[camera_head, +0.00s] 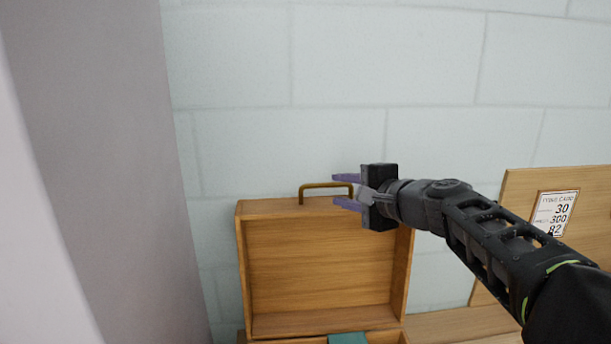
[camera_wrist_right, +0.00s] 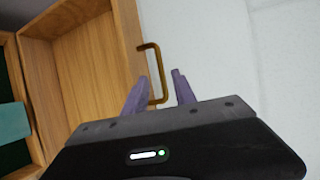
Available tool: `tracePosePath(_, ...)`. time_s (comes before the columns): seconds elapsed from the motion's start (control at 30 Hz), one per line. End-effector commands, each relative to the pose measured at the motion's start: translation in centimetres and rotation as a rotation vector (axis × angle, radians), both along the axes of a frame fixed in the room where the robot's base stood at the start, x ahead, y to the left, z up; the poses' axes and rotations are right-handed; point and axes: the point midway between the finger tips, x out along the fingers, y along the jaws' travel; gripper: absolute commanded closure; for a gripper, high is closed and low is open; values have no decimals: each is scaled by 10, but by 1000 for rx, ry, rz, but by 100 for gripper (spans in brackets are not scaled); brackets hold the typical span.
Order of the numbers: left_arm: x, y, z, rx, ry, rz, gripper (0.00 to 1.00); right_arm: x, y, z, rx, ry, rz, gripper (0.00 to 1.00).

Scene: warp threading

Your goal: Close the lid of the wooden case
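The wooden case stands open, its lid (camera_head: 320,265) upright in front of the wall in the head view. The lid also fills the left of the wrist view (camera_wrist_right: 85,75). A brass handle (camera_head: 318,186) sits on the lid's upper edge, and it shows in the wrist view too (camera_wrist_right: 157,65). My right gripper (camera_head: 338,190) is open at the right part of the handle. In the wrist view its purple fingers (camera_wrist_right: 160,77) are apart, with part of the handle appearing between them; contact is unclear. My left gripper is not in view.
A teal item (camera_head: 347,339) lies in the case's lower part, mostly cut off. A wooden board with a printed card (camera_head: 554,213) stands at right. A pale block wall (camera_head: 330,90) is behind. A grey vertical surface (camera_head: 110,150) fills the left side.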

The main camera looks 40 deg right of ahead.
Motion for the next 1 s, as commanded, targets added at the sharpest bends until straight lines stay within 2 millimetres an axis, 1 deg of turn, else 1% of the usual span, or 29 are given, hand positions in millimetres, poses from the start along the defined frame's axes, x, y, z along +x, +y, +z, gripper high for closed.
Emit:
tracePosePath(0.33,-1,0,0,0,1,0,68,1,0,0,0,0,0,68)
tracePosePath(0.47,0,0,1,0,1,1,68,7,-1,-2,-1,1,0,68)
tracePosePath(0.57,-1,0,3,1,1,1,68,18,-1,-5,1,2,1,68)
tracePosePath(0.83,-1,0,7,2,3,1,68,58,-3,-18,1,2,1,68)
tracePosePath(0.9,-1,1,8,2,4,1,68,66,-3,-20,1,2,2,68)
tracePosePath(1.0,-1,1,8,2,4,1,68,72,-4,-23,1,1,0,68)
